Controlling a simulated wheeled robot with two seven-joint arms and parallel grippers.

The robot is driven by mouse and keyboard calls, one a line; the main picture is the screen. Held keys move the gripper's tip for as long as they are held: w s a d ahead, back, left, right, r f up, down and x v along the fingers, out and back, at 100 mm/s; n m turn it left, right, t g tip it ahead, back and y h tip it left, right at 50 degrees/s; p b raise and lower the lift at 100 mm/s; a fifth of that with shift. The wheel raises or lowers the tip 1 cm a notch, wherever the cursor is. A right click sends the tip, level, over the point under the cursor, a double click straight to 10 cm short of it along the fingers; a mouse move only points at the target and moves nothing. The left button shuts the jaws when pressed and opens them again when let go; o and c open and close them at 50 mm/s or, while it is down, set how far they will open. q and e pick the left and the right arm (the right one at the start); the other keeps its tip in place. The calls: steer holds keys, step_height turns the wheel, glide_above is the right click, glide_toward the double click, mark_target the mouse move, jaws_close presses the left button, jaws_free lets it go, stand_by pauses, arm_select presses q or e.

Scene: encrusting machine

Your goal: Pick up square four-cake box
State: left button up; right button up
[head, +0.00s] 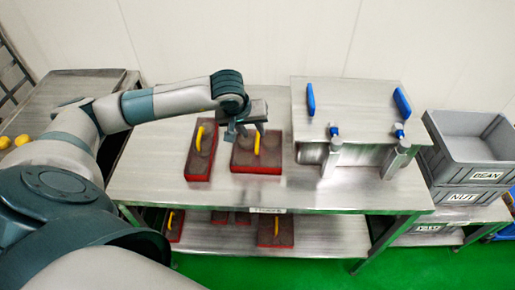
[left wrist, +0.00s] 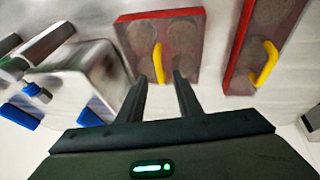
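The square four-cake box (head: 243,161) has a red rim, a brown top with round shapes and a yellow handle. It lies on the metal table and also shows in the left wrist view (left wrist: 183,62). My left gripper (head: 246,134) is over this box, its fingers apart and empty. In the left wrist view the yellow handle (left wrist: 158,62) appears between the two fingertips (left wrist: 160,77); the exact height gap cannot be told. The gripper partly hides the box's far side in the head view. My right gripper is not in view.
A narrow red-rimmed box (head: 198,166) with a yellow handle lies just left of the square one. A metal machine (head: 350,105) with blue handles stands to the right. Grey crates (head: 470,145) are at far right. More red boxes (head: 276,232) sit on the lower shelf.

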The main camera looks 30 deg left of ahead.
mark_target(257, 138)
arm_select(q)
steer(key=p+x, duration=0.1)
steer(key=x, duration=0.2)
steer(key=shift+s+d+p, duration=0.1)
steer(key=shift+d+p, duration=0.05)
steer(key=shift+p, duration=0.15)
steer(key=shift+w+f, duration=0.2)
steer(key=shift+f, duration=0.4)
steer(key=shift+r, duration=0.1)
jaws_close()
